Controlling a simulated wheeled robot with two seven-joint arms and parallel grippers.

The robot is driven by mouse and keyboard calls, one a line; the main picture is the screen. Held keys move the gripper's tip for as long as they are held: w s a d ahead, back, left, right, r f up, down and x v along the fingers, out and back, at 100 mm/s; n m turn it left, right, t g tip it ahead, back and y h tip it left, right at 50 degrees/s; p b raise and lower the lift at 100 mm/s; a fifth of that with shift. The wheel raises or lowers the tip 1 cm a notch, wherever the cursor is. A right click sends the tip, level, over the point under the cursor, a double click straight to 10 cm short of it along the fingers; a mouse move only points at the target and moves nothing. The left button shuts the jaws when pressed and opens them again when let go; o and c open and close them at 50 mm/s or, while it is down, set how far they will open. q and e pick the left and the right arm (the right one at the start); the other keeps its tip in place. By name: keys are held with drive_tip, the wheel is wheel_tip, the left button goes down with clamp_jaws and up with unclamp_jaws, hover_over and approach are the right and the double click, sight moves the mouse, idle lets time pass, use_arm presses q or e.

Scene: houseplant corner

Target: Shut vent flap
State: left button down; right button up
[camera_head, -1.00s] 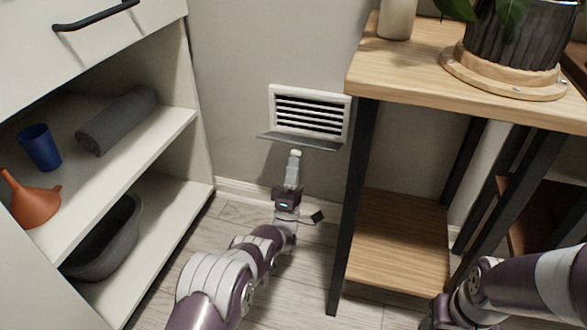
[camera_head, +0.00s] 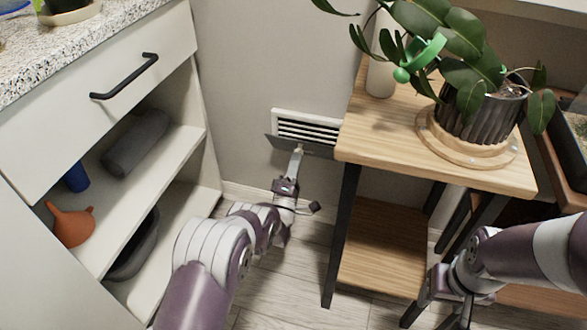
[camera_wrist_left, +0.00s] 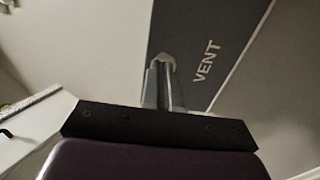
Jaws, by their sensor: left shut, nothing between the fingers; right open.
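The wall vent (camera_head: 308,124) is a white frame with dark slats low on the grey wall. Its dark grey flap (camera_head: 279,141) hangs along the lower edge and stands part-way open, with the upper slats uncovered. In the left wrist view the flap (camera_wrist_left: 190,30) fills the top middle and bears the word VENT. My left gripper (camera_head: 298,150) is shut and empty, its tips at the flap's outer face; it also shows in the wrist view (camera_wrist_left: 162,62). It seems to touch the flap, though contact is hard to tell. My right gripper (camera_head: 455,312) is open at the lower right, away from the vent.
A white cabinet (camera_head: 120,190) stands to the left, holding a grey roll (camera_head: 137,143), a blue cup (camera_head: 76,178) and an orange funnel (camera_head: 72,226). A wooden stand (camera_head: 385,150) with a potted plant (camera_head: 480,112) stands close to the right of the vent.

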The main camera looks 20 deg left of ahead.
sight(301, 141)
use_arm(q)
drive_tip(key=r+g+p, duration=0.1)
drive_tip(key=w+r+g+p, duration=0.1)
drive_tip(key=w+r+p, duration=0.1)
drive_tip(key=p, duration=0.1)
drive_tip(key=shift+r+g, duration=0.35)
drive_tip(key=shift+g, duration=0.05)
drive_tip(key=shift+w+r+g+p, duration=0.2)
drive_tip(key=shift+w+g+p, duration=0.1)
drive_tip(key=shift+g+p, duration=0.15)
drive_tip(key=shift+w+r+g+p, duration=0.25)
drive_tip(key=shift+w+g+p, duration=0.15)
drive_tip(key=shift+w+g, duration=0.35)
drive_tip(key=shift+w+d+r, duration=0.1)
drive_tip(key=shift+w+r, duration=0.15)
drive_tip(key=shift+w, duration=0.35)
drive_tip(key=shift+w+r, duration=0.1)
use_arm(e)
wheel_tip(301, 141, up, 7)
drive_tip(key=shift+r, duration=0.15)
use_arm(q)
drive_tip(key=shift+r, duration=0.15)
